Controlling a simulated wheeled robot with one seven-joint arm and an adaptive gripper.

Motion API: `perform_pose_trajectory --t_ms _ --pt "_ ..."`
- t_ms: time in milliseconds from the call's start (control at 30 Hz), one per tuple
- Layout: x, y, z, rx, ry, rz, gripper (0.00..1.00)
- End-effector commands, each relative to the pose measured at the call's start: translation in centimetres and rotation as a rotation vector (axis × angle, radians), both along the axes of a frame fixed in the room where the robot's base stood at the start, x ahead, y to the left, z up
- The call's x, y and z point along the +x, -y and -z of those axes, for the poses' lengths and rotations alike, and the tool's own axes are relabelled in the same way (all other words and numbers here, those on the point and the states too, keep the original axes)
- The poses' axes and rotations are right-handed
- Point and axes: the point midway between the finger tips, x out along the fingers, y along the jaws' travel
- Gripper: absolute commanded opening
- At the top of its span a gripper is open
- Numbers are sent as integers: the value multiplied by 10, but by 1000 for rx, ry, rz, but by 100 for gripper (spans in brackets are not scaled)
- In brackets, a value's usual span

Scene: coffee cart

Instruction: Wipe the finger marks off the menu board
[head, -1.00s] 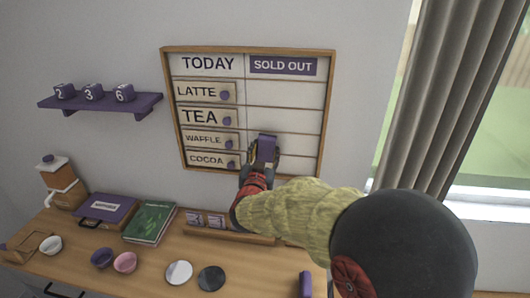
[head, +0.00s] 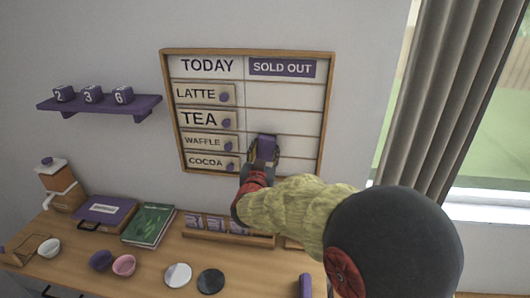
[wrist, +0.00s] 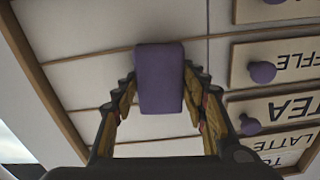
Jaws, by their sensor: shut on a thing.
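The menu board (head: 290,122) hangs on the wall in a wooden frame, with TODAY at left and SOLD OUT at right. LATTE, TEA, WAFFLE and COCOA plates with purple knobs fill the left column; the right column holds no plates. My gripper (head: 264,158) is shut on a purple block-shaped eraser (head: 267,146) in front of the lower right column. The wrist view shows the eraser (wrist: 160,78) between both fingers, against or very near the board; contact is unclear. I cannot make out finger marks; the eraser and gripper hide part of the board.
A purple shelf (head: 100,103) with number cubes is left of the board. The counter below holds a green book (head: 149,225), bowls, round discs, a wooden card rack (head: 225,236) and a purple upright item (head: 305,286). A curtain (head: 438,95) hangs at right.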

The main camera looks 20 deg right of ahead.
Motion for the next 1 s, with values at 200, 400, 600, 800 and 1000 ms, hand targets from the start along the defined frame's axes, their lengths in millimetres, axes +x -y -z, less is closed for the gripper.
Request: perform_pose_trajectory --t_ms 200,400,600,800,1000 --pt "2 2 0 0 0 0 23" --pt "-4 10 -1 0 2 3 23" --pt "-14 23 0 0 2 3 23" --pt "-22 33 0 0 2 2 23" --pt "-19 35 0 0 1 1 23"
